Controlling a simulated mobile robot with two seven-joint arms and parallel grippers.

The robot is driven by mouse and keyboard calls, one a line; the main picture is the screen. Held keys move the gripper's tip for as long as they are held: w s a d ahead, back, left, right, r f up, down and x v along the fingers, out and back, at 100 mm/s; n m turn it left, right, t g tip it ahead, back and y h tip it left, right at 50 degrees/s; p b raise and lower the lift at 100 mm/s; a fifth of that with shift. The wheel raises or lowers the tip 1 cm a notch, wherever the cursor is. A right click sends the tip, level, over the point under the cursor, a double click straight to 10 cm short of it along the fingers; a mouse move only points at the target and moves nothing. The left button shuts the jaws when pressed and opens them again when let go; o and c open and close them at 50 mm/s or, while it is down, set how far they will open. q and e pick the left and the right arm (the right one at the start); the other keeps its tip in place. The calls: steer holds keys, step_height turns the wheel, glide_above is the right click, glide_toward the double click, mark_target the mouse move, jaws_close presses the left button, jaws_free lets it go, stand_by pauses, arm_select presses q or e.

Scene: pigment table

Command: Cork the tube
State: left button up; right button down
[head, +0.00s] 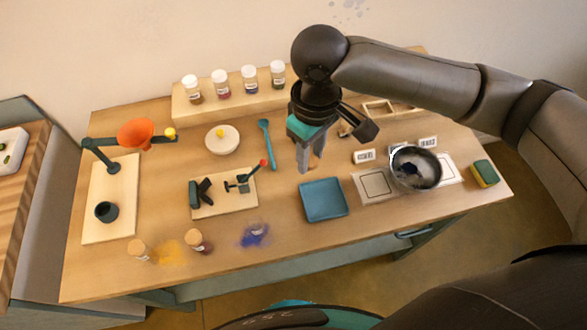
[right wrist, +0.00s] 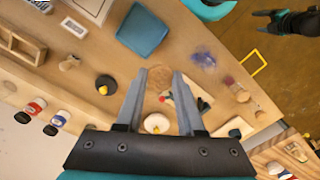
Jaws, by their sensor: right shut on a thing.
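My right gripper (head: 308,168) hangs over the middle of the table, fingers down, left of and behind the blue tray (head: 323,200). It is shut on a round brown cork (right wrist: 160,78), seen between the fingertips in the right wrist view. An open-looking glass tube (head: 257,229) stands in a blue pigment patch near the front edge, apart from the gripper. Two tubes with cork tops, one with dark red content (head: 199,242) and one by yellow powder (head: 139,252), stand to its left. What seems my left gripper (right wrist: 265,14) shows at the right wrist view's top right; its jaws are unclear.
A small board with a black clamp (head: 224,196) lies left of the gripper. A metal bowl (head: 416,168) and sponge (head: 485,173) are right. Jars line the back shelf (head: 238,103).

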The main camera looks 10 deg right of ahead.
steer(key=d+f+m+b, duration=0.5)
steer(key=m+b, duration=0.2)
steer(key=b, duration=0.8)
steer(key=shift+s+d, duration=0.25)
steer(key=shift+d, duration=0.05)
